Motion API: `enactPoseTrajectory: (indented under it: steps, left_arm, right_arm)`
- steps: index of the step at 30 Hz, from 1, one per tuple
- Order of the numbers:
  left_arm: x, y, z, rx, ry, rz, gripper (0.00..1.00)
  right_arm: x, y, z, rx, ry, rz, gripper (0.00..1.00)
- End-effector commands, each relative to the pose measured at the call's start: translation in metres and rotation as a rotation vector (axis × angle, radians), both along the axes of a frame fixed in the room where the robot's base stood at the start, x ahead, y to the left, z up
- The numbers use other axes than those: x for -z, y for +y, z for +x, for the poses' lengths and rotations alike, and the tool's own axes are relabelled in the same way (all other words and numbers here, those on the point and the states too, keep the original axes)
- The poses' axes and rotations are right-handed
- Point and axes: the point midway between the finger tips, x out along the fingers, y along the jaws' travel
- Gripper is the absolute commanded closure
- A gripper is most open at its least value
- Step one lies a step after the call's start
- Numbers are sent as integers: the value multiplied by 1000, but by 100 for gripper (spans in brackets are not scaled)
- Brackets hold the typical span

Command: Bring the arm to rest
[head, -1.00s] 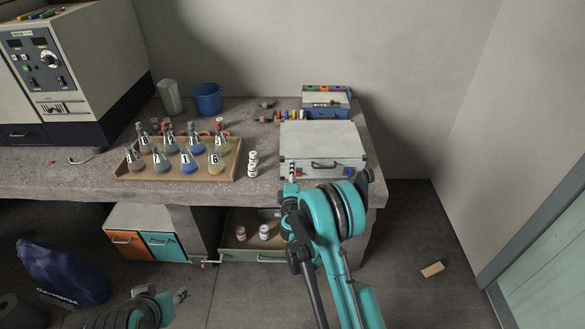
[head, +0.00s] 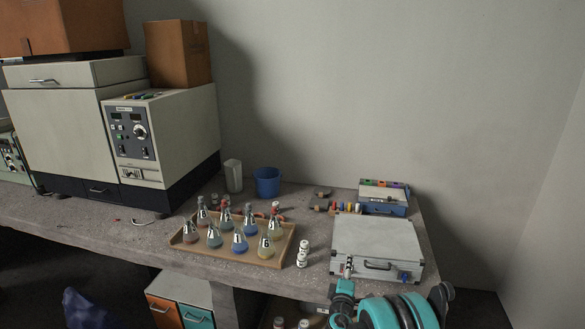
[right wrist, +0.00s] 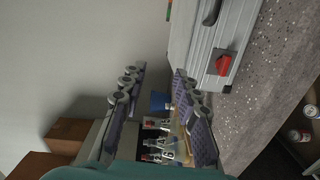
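My right arm shows at the bottom right of the head view. Its gripper (head: 348,266) is in front of the left front part of a silver case (head: 374,240), overlapping it in the picture. I cannot tell whether they touch. In the right wrist view the two purple-padded fingers of the right gripper (right wrist: 160,97) stand apart, with nothing held between them. Flasks and a blue cup (right wrist: 160,101) show beyond the gap. The case (right wrist: 212,40) with its red latch is beside the fingers there. My left gripper is outside both views.
A wooden tray (head: 185,239) of several labelled flasks stands on the concrete bench (head: 120,232). Behind are a blue cup (head: 267,182) and a blue-grey box (head: 383,207). A large instrument (head: 185,130) fills the left.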

Motion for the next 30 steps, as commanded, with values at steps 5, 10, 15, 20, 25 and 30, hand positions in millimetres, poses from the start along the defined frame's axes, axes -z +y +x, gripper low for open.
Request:
enactPoseTrajectory:
  steps: [5,10,15,20,25,30]
  left_arm:
    - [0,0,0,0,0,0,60]
    - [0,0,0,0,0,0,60]
    - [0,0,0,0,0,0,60]
    - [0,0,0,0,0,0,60]
    - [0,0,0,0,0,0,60]
    - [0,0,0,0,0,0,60]
  right_arm:
    - [-54,-25,-33,99,33,227,69]
    - [-86,-39,-83,195,85,462,69]
    - [-101,-42,-148,284,154,696,69]
    - [-100,-32,-217,359,237,912,69]
    - [-86,-8,-293,424,340,1136,69]
    - [-69,20,-354,463,436,1316,69]
